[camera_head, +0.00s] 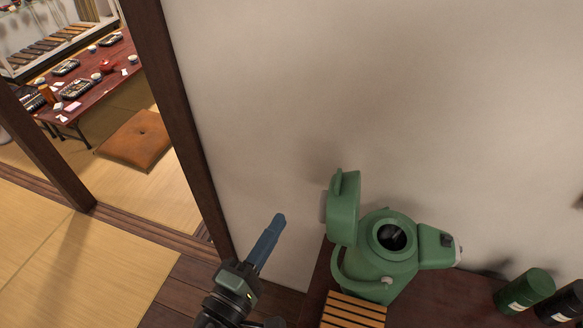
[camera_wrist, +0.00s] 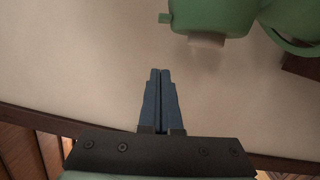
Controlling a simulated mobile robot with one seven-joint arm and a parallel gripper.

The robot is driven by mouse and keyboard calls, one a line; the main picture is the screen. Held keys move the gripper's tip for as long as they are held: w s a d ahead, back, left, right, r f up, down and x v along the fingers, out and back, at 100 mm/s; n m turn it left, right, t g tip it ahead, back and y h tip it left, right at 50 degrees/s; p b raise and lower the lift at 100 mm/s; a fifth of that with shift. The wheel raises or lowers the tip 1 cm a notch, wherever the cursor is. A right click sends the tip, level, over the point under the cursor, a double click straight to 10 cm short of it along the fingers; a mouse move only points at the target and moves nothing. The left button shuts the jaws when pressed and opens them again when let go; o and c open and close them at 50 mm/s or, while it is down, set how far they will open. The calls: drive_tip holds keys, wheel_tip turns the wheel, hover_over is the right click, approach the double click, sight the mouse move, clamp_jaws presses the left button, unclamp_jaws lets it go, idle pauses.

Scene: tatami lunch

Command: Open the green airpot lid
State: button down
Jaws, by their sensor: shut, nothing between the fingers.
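The green airpot (camera_head: 380,262) stands on a dark wooden surface against the wall. Its lid (camera_head: 343,208) stands upright at the left of the body, and the round dark opening on top is exposed. In the wrist view the green lid (camera_wrist: 212,14) shows at the top edge, with part of the airpot and its curved handle at the right. My gripper (camera_head: 278,222) is shut and empty, to the left of the lid and apart from it. Its blue fingers also show pressed together in the wrist view (camera_wrist: 160,74).
A slatted wooden piece (camera_head: 352,312) lies in front of the airpot. A green canister (camera_head: 525,290) and a dark canister (camera_head: 562,303) stand at the right. The wall (camera_head: 300,100) is close behind. At the left, a low red table (camera_head: 100,78) and a cushion (camera_head: 135,140) are beyond wooden posts.

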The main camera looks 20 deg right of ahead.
sight(338, 198)
drive_tip(key=w+d+p, duration=0.1)
drive_tip(key=d, duration=0.2)
drive_tip(key=w+d+r+p, duration=0.1)
drive_tip(key=w+d+p, duration=0.1)
drive_tip(key=d, duration=0.1)
drive_tip(key=w+d+p, duration=0.2)
drive_tip(key=d, duration=0.2)
drive_tip(key=shift+w+r, duration=0.1)
drive_tip(key=shift+r, duration=0.05)
drive_tip(key=shift+d, duration=0.1)
drive_tip(key=shift+s+d+r+m, duration=0.4)
drive_tip(key=shift+d+m, duration=0.15)
drive_tip(key=shift+d, duration=0.15)
drive_tip(key=shift+s+d+r+m, duration=0.25)
drive_tip(key=shift+s+d+m, duration=0.1)
drive_tip(key=shift+d+m, duration=0.25)
